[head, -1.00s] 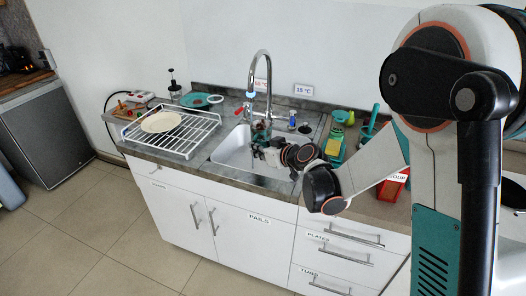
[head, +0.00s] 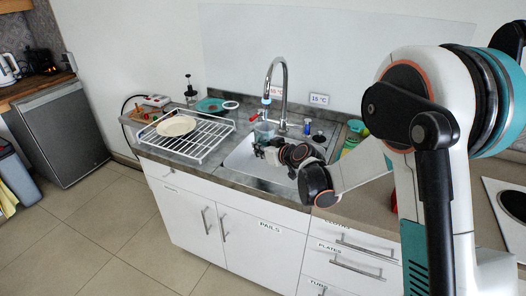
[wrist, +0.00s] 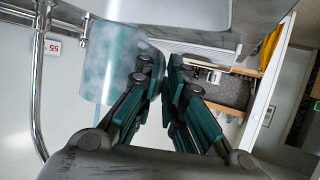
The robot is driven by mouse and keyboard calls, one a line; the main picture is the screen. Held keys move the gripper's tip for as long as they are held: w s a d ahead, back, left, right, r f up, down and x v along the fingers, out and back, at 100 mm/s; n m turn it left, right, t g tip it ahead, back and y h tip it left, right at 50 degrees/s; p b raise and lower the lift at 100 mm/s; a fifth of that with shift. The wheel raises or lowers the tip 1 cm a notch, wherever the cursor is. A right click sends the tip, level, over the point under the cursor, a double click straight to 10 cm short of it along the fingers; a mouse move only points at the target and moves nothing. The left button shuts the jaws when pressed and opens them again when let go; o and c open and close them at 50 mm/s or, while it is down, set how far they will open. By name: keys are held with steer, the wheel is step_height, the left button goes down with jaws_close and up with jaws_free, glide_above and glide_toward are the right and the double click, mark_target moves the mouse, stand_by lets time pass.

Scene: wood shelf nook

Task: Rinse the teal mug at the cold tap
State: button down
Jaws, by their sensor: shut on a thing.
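The teal mug (wrist: 108,70) fills the upper left of the wrist view, with greyish smudges on its wall. In the head view the mug (head: 265,131) is small, over the sink (head: 240,160), below the tap spout (head: 267,98). My gripper (wrist: 164,82) is shut on the mug's edge or handle; which one I cannot tell. In the head view my gripper (head: 268,150) reaches in from the right. A blue tap handle (head: 307,123) stands right of the spout, near a 15 °C sign (head: 319,99). Whether water runs is unclear.
A red handle (head: 253,118) stands left of the spout, near another sign (head: 276,90). A white dish rack (head: 200,140) with a cream plate (head: 176,126) stands left of the sink. A green bottle (head: 356,127) is at the right, partly hidden by my arm.

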steer(key=shift+w+d, duration=0.1)
steer(key=shift+w, duration=0.05)
stand_by(0.6)
steer(key=shift+w+d, duration=0.25)
steer(key=shift+d, duration=0.1)
steer(key=shift+s+a, duration=0.1)
steer(key=shift+a, duration=0.05)
steer(key=shift+s+a, duration=0.25)
steer(key=shift+a, duration=0.1)
stand_by(0.3)
steer(key=shift+s+d+b, duration=0.25)
steer(key=shift+s+d, duration=0.55)
steer(key=shift+s, duration=0.25)
steer(key=shift+s+d+b, duration=0.25)
steer(key=shift+s+d, duration=0.55)
steer(key=shift+s, duration=0.3)
steer(key=shift+s+d+b, duration=0.25)
steer(key=shift+s+d, duration=0.55)
steer(key=shift+s, duration=0.25)
